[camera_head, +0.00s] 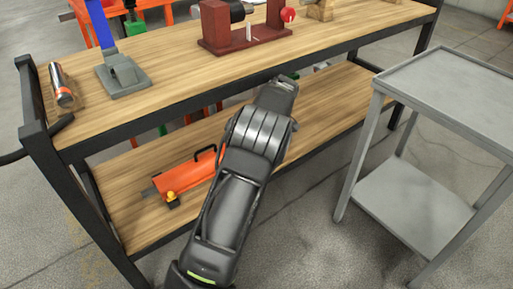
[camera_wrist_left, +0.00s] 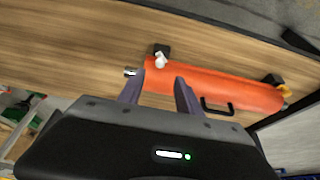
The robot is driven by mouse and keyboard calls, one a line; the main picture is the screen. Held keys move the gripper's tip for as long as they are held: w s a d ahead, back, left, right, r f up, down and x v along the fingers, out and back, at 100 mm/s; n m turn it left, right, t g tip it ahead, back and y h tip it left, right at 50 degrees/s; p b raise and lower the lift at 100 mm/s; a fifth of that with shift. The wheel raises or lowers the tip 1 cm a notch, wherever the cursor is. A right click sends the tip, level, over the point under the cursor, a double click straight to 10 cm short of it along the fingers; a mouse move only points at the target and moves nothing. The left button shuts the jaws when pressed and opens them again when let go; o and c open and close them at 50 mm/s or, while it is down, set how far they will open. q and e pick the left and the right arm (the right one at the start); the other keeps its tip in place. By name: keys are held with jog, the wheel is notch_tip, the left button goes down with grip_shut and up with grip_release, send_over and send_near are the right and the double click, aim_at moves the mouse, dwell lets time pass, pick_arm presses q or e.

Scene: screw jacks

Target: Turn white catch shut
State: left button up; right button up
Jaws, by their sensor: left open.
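An orange cylinder jack (camera_head: 186,177) lies on the lower wooden shelf. It also shows in the left wrist view (camera_wrist_left: 220,85). The small white catch (camera_wrist_left: 160,60) is at its left end in that view, beside a black block (camera_wrist_left: 162,49). In the head view, my arm covers that end and the catch is hidden. My left gripper (camera_wrist_left: 160,80) is open, with its two dark fingers apart. The catch appears just beyond the gap between the fingertips; I see no contact. In the head view the left fingers are hidden. My right gripper is not in view.
The upper wooden shelf (camera_head: 170,85) holds a grey-and-blue stand (camera_head: 122,75), a silver-and-orange cylinder (camera_head: 62,88) and a dark red bracket (camera_head: 245,38). A grey metal cart (camera_head: 455,85) stands at the right. A black handle (camera_wrist_left: 216,108) and yellow knob (camera_wrist_left: 286,91) project from the jack.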

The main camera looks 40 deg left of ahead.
pick_arm(q)
jog(key=b+x, duration=0.3)
jog(key=x, duration=0.5)
jog(key=shift+d, duration=0.1)
jog(key=shift+c, duration=0.3)
grip_shut()
